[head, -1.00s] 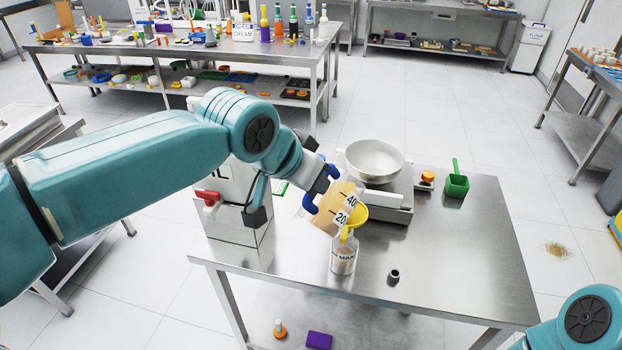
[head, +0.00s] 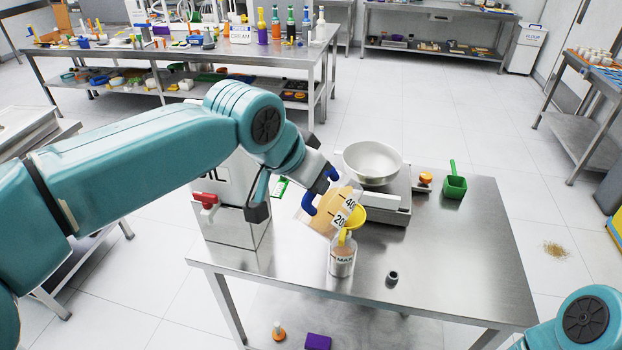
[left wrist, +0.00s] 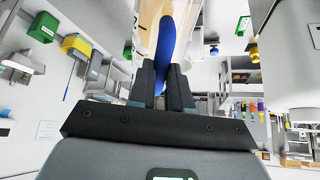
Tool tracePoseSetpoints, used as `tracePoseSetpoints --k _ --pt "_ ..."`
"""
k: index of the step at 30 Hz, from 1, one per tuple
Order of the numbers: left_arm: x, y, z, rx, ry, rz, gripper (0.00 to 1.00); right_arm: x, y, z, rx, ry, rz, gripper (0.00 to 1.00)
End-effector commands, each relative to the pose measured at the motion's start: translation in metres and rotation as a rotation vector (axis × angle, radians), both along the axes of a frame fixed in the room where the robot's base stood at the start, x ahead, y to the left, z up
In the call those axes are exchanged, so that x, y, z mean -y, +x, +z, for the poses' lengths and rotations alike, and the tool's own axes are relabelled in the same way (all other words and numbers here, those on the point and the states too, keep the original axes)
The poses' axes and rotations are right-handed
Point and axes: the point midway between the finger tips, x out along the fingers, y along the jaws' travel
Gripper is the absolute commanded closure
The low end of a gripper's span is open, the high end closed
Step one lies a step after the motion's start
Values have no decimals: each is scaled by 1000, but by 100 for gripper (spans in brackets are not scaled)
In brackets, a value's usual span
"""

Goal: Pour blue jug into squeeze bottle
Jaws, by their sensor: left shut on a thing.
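My left gripper (head: 323,176) is shut on the blue handle (head: 309,203) of a clear jug (head: 322,219). The left wrist view shows the fingers (left wrist: 166,88) closed around that handle (left wrist: 167,45). The jug has black volume marks and tan contents, and is tilted to the right. Its lower right side is at a yellow funnel (head: 357,215), which sits in the top of the clear squeeze bottle (head: 342,262). The bottle stands upright on the steel table, with a MAX mark. I cannot tell whether any stream is flowing. My right gripper is out of view.
A metal bowl (head: 373,163) sits on a scale (head: 384,208) behind the funnel. A green scoop (head: 455,185) and a small dark cap (head: 392,278) are on the steel table (head: 450,260). A metal box with a red tap (head: 206,201) stands left of the jug.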

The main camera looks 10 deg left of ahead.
Motion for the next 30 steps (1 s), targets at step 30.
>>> tracePoseSetpoints --k 30 --pt "1 4 2 -28 14 0 100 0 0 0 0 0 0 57"
